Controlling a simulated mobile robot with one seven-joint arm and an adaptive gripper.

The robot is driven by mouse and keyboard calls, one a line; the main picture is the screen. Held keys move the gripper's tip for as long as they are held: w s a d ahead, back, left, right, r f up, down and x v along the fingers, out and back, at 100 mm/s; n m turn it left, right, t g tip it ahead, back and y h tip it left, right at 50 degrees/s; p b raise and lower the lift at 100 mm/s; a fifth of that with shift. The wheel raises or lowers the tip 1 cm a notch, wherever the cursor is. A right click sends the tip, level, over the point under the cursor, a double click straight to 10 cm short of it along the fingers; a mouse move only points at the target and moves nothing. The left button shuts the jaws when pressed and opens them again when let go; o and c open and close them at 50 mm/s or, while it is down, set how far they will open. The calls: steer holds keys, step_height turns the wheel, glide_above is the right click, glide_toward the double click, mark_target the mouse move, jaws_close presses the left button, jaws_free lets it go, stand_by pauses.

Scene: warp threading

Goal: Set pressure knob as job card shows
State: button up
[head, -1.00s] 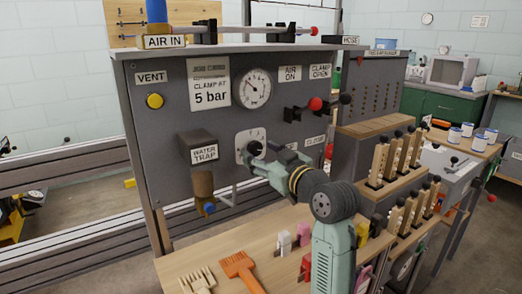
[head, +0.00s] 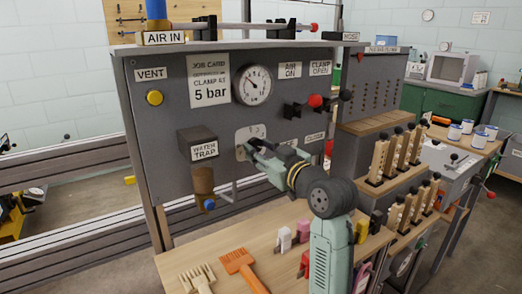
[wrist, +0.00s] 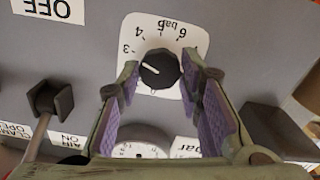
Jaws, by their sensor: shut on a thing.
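The job card (head: 210,82) on the grey panel reads "CLAMP AT 5 bar". The black round pressure knob (wrist: 159,69) sits on a white dial plate (wrist: 192,82), shown upside down in the wrist view with 3, 4 and 6 legible. The knob's white pointer line lies toward the 3 side. My gripper (head: 256,147) is at the dial in the head view and mostly hides the knob there. In the wrist view my gripper's purple-padded fingers (wrist: 160,78) are shut on the knob, one on each side.
A round gauge (head: 252,85) is above the dial; its reading is too small to tell. The water trap (head: 198,145) juts out at left. A red-tipped lever (head: 314,101) stands at upper right. Combs (head: 240,265) and clips lie on the bench below.

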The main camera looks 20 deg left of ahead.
steer(key=shift+m+p, duration=0.3)
steer(key=shift+c, duration=0.5)
steer(key=m+p, duration=0.3)
steer(key=m, duration=0.1)
steer(key=shift+r+m, duration=0.15)
steer(key=shift+m, duration=0.15)
steer(key=m+p, duration=0.3)
steer(key=shift+s+m+p, duration=0.1)
steer(key=shift+m+p, duration=0.8)
steer(key=shift+m, duration=0.5)
steer(key=o, duration=1.2)
steer(key=shift+c, duration=0.2)
